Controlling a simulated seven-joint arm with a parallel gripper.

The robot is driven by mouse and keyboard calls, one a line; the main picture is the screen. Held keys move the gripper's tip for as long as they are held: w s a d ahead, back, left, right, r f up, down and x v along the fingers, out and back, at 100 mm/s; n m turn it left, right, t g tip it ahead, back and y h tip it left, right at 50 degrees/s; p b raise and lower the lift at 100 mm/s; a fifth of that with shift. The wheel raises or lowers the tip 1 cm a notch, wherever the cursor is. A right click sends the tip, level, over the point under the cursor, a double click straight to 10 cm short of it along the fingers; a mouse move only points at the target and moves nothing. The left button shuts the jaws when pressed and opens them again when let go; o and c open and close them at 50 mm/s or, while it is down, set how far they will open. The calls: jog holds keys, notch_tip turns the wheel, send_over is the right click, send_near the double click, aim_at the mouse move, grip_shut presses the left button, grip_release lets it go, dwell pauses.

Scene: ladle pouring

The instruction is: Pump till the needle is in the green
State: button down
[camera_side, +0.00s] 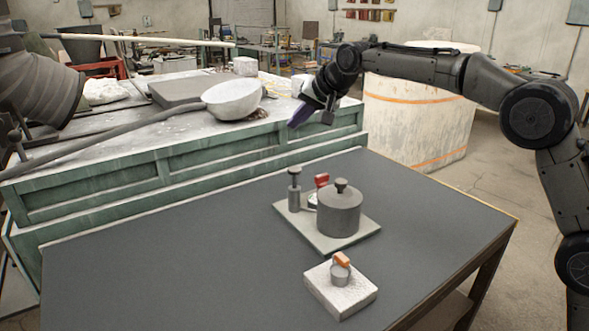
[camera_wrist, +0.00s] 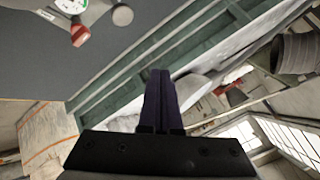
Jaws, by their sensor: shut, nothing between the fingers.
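The pump device stands on a pale base plate (camera_side: 358,236) on the dark table. It has a grey cylinder pot (camera_side: 339,213) with a knobbed lid, a small upright pump (camera_side: 294,190) at its left and a red-handled part (camera_side: 321,180) between them. The gauge (camera_wrist: 72,6) shows partly at the top edge of the wrist view; its needle reading cannot be made out. The red part (camera_wrist: 80,34) also shows there. My gripper (camera_side: 298,117) is above and behind the device, near the green bench. Its purple fingers (camera_wrist: 160,100) are shut and empty, apart from everything.
A white block (camera_side: 340,300) with a small grey cylinder and orange lever sits in front of the device. The dark table's left side is clear. Behind it is a green bench (camera_side: 180,170) with a white bowl (camera_side: 232,99) and other items.

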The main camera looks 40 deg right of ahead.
aim_at(298, 172)
jog(key=shift+f, duration=4.4)
jog(key=shift+f, duration=0.15)
jog(key=shift+f, duration=0.25)
jog(key=shift+s+f, duration=0.1)
jog(key=shift+f, duration=2)
dwell(0.3)
jog(key=shift+r, duration=2.45)
